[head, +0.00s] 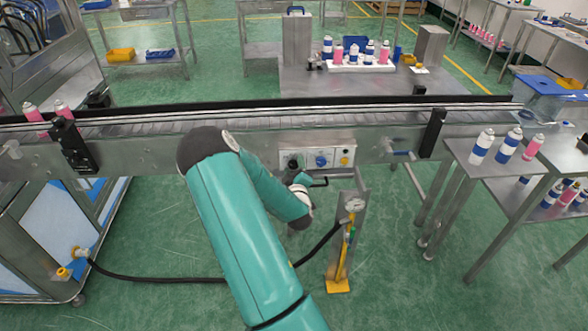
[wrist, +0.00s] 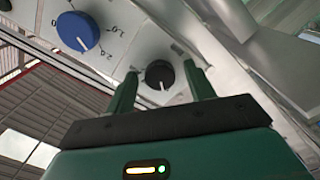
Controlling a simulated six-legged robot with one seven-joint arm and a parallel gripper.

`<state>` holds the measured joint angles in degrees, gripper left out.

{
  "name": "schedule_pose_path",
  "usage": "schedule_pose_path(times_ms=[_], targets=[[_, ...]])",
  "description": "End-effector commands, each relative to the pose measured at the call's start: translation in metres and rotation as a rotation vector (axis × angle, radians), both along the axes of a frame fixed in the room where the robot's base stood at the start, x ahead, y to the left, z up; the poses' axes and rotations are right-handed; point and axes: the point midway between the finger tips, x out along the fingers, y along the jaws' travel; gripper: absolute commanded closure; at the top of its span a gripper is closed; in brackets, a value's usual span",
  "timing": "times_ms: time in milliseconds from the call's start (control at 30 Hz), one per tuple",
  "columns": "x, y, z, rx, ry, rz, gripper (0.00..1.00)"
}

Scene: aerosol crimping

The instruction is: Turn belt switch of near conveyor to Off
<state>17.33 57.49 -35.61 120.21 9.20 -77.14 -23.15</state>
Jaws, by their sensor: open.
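The near conveyor's control panel (head: 333,151) is on the front side of the conveyor. A black rotary knob (wrist: 159,75) with a white pointer line shows in the wrist view, its pointer toward the bottom of the picture. It looks like the belt switch; its label is not readable. My gripper (wrist: 161,72) is open, with one finger on each side of the black knob. Whether the fingers touch it I cannot tell. A larger blue dial (wrist: 78,31) with numbers around it is beside it. In the head view my arm partly hides the black knob.
The conveyor (head: 230,118) runs across the view. A post with a gauge (head: 355,205) stands just right of my gripper. A black hose (head: 160,279) crosses the floor. A table with cans (head: 482,147) stands at the right.

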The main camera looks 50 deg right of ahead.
Motion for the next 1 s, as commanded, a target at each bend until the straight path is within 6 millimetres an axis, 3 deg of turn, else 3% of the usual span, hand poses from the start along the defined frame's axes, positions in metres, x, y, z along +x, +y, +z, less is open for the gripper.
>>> schedule_pose_path(times_ms=[267, 700, 1000], targets=[[-0.010, 0.011, 0.000, 0.002, 0.000, -0.002, 0.46], [-0.071, 0.081, 0.000, 0.002, 0.002, 0.000, 0.46], [-0.091, 0.104, 0.000, 0.001, 0.001, 0.001, 0.46]])
